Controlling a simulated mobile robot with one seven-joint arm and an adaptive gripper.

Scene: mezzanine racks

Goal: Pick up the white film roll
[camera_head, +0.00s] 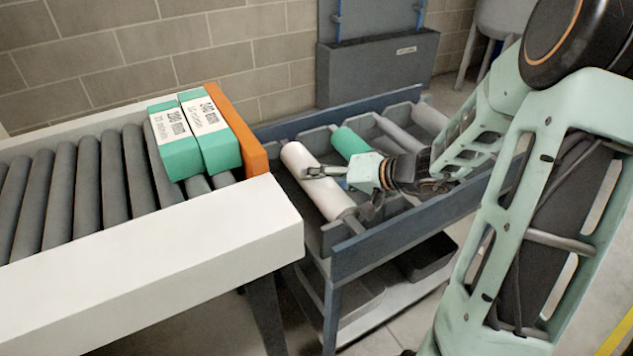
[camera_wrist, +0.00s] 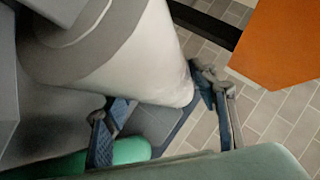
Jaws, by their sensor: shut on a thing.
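The white film roll (camera_head: 312,180) lies slanted in the leftmost slot of the blue-framed cart (camera_head: 415,228). In the wrist view the white roll (camera_wrist: 125,55) fills the upper left, with a finger on either side of it. My gripper (camera_head: 318,172) reaches in from the right and is shut on the roll around its middle. The fingers also show in the wrist view (camera_wrist: 160,104). I cannot tell whether the roll is clear of its cradle.
A green roll (camera_head: 350,143) and grey rolls (camera_head: 430,117) lie in neighbouring slots. At left is a roller conveyor (camera_head: 90,190) with two green-and-white boxes (camera_head: 195,135) against an orange end stop (camera_head: 238,130). A grey cabinet (camera_head: 375,70) stands behind the cart.

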